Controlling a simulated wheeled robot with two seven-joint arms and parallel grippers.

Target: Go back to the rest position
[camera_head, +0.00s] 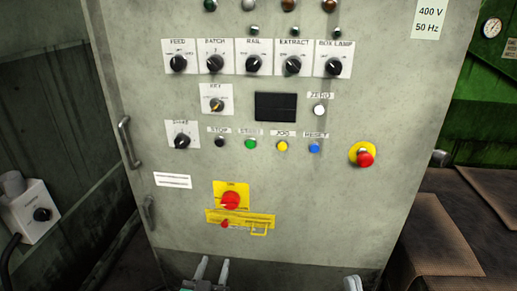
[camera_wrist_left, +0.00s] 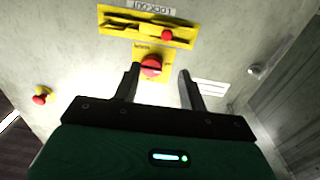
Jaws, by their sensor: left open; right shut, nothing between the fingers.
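The grey control cabinet (camera_head: 330,210) fills the middle of the head view. My left gripper (camera_head: 215,260) is at the bottom of that view, below the red main switch (camera_head: 230,200) on its yellow plate. Its two fingers are apart and empty. In the left wrist view the open fingers (camera_wrist_left: 160,72) point towards the cabinet, and the red switch (camera_wrist_left: 151,66) shows between them in the picture. I see no contact with it. My right gripper (camera_head: 352,284) just shows at the bottom edge, right of the left one, with its fingers together and nothing seen in them.
A yellow lockout plate (camera_head: 240,219) with a red piece sits under the switch. A red emergency button (camera_head: 365,158) is at the right of the panel. Knobs and coloured buttons fill the upper panel. Door handles (camera_head: 129,142) stick out at the left. Brown sheets (camera_head: 440,240) lie at the right.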

